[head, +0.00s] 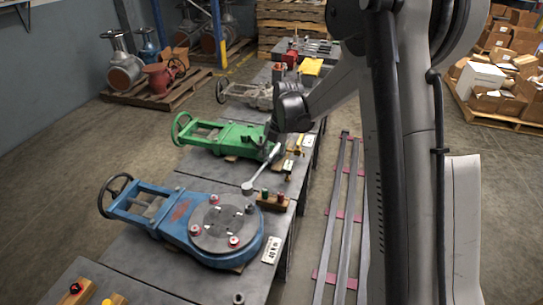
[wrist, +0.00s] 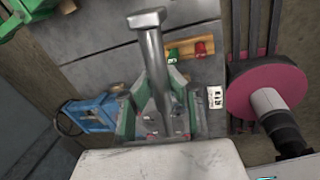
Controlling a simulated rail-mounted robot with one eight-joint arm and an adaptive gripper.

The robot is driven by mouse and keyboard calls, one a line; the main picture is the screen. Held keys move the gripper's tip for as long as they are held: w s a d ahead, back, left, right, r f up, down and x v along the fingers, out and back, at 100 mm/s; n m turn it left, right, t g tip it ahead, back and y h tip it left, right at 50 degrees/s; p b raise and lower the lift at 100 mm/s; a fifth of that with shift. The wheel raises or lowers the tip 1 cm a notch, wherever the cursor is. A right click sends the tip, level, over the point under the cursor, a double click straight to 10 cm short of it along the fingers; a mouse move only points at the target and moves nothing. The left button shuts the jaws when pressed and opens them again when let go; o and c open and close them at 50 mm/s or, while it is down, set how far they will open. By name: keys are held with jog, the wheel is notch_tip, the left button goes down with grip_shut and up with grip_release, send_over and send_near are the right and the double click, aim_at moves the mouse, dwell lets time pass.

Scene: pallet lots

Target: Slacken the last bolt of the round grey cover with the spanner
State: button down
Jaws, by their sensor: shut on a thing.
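The round grey cover (head: 218,223) lies on the blue valve (head: 172,215) on the bench in the head view. My gripper (head: 274,152) is above the bench, between the blue and green valves, shut on the spanner (head: 262,172). The spanner slants down to the left, its head beyond the cover and apart from it. In the wrist view the spanner (wrist: 152,60) stands out between the green fingers (wrist: 158,112), which hide most of the cover.
A wooden block with red and green pieces (head: 272,201) stands right of the cover, near a white label plate (head: 271,249). The green valve (head: 228,138) lies behind. A block with a red knob (head: 75,288) is at the near left. Rails (head: 335,230) run along the floor.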

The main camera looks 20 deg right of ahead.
jog(key=shift+w+d, duration=0.1)
jog(key=shift+f, duration=0.2)
jog(key=shift+s+d+b+x, duration=0.1)
jog(key=shift+d+b+x, duration=0.05)
jog(key=shift+b+x, duration=0.7)
jog(key=shift+s+d+b+x, duration=0.15)
jog(key=shift+b+x, duration=0.55)
jog(key=shift+x, duration=0.3)
jog(key=shift+s+d+b+x, duration=0.1)
jog(key=shift+d+b+x, duration=0.1)
jog(key=shift+b+x, duration=0.65)
jog(key=shift+d+b+x, duration=0.1)
jog(key=shift+b+x, duration=0.5)
jog(key=shift+x, duration=0.05)
jog(key=shift+d+b+x, duration=0.15)
jog(key=shift+b+x, duration=0.4)
jog(key=shift+x, duration=0.15)
jog(key=shift+w+a+n, duration=0.15)
jog(key=shift+a+n, duration=0.15)
jog(key=shift+a, duration=0.1)
jog(key=shift+w+a+n, duration=0.2)
jog(key=shift+a+n, duration=0.05)
jog(key=shift+n, duration=0.05)
jog(key=shift+w+a, duration=0.2)
jog(key=shift+a, duration=0.1)
dwell(0.6)
jog(key=shift+w+a+n, duration=0.2)
jog(key=shift+a+n, duration=0.1)
jog(key=shift+n, duration=0.1)
